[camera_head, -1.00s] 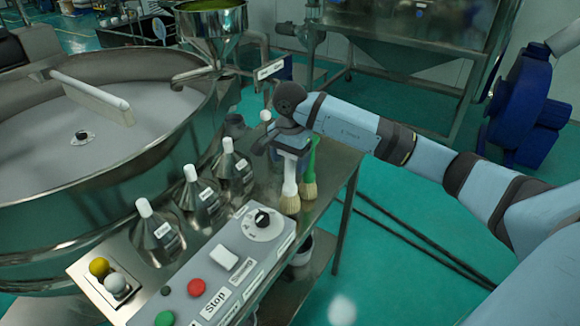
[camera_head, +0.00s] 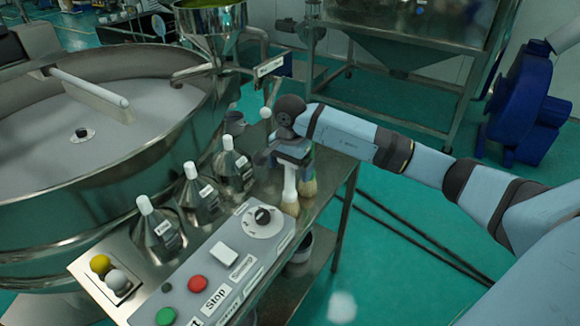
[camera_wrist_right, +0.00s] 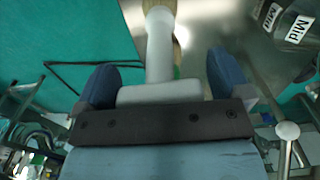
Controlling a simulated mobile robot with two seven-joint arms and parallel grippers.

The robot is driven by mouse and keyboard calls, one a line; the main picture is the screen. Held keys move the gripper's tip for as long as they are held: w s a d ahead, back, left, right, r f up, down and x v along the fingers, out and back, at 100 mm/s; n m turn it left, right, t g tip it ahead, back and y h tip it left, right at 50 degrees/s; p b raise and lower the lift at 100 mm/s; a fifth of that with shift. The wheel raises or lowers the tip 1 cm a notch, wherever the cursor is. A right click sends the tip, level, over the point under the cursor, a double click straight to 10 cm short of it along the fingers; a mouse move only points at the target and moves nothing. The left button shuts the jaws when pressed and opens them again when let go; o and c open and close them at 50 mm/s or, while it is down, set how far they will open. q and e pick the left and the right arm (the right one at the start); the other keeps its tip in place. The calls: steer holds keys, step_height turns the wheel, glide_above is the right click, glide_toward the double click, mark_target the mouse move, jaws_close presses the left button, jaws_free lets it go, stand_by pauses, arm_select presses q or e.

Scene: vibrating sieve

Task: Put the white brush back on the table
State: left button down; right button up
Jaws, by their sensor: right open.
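The white brush (camera_head: 290,186) stands upright with its pale bristles down on the metal table (camera_head: 338,168), at its far end. My right gripper (camera_head: 288,160) is over the top of its handle, which it partly hides. In the right wrist view the white handle (camera_wrist_right: 160,45) and its wide crosspiece lie between the two blue fingers of my open gripper (camera_wrist_right: 162,70). Gaps show between the handle and both fingers. My left gripper is not in view.
Several steel cones with white caps (camera_head: 196,195) stand left of the brushes. A control panel (camera_head: 228,268) with buttons and a dial is in front. The large round sieve (camera_head: 150,190) borders the table on the left. Open floor (camera_head: 430,235) lies to the right.

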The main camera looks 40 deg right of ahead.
steer(key=shift+r, duration=0.6)
step_height(320, 180, up, 11)
steer(key=b, duration=0.2)
steer(key=shift+r+b, duration=0.1)
steer(key=shift+b, duration=0.2)
